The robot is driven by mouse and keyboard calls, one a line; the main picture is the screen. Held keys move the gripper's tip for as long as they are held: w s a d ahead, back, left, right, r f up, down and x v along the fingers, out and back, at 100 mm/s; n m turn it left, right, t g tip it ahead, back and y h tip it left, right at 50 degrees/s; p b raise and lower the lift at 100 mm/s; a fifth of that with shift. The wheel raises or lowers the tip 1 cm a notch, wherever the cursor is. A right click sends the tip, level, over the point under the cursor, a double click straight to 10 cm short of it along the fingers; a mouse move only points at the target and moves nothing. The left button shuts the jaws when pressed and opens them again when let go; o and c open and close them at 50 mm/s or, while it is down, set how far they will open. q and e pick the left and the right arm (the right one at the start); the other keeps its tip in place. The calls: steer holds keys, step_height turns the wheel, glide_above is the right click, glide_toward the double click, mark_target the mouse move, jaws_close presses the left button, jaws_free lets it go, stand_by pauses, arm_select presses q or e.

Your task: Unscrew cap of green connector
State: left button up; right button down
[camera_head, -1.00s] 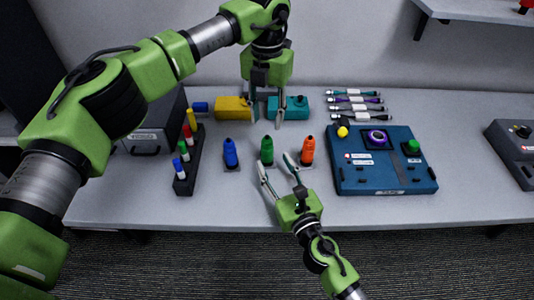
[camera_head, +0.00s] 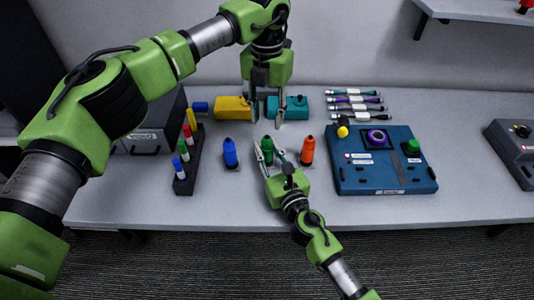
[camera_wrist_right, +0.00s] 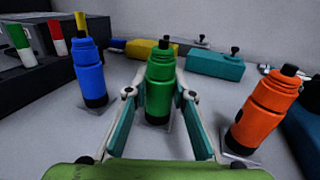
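The green connector (camera_head: 267,149) stands upright on the table between the blue and orange connectors. In the right wrist view the green connector (camera_wrist_right: 160,88) has a ribbed upper part with a black tip on top. My right gripper (camera_head: 269,151) is open, with one finger on each side of the green connector; I cannot tell whether they touch it. Its fingertips also show in the right wrist view (camera_wrist_right: 159,92). My left gripper (camera_head: 266,122) points down, open, above the back of the table between the yellow and teal boxes.
A blue connector (camera_head: 230,153) stands to the left and an orange connector (camera_head: 307,150) to the right. A rack of markers (camera_head: 187,168) is further left. A blue panel (camera_head: 385,175) lies on the right. A yellow box (camera_head: 233,107) and a teal box (camera_head: 295,107) are behind.

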mark_target(267, 136)
arm_select(q)
steer(key=m, duration=0.8)
steer(key=shift+m, duration=0.3)
steer(key=m, duration=0.3)
steer(key=shift+m, duration=0.3)
steer(key=m, duration=0.3)
steer(key=shift+m, duration=0.4)
steer(key=m, duration=1)
steer(key=shift+m, duration=0.3)
steer(key=m, duration=0.4)
steer(key=shift+f+m, duration=0.4)
steer(key=shift+f, duration=3.6)
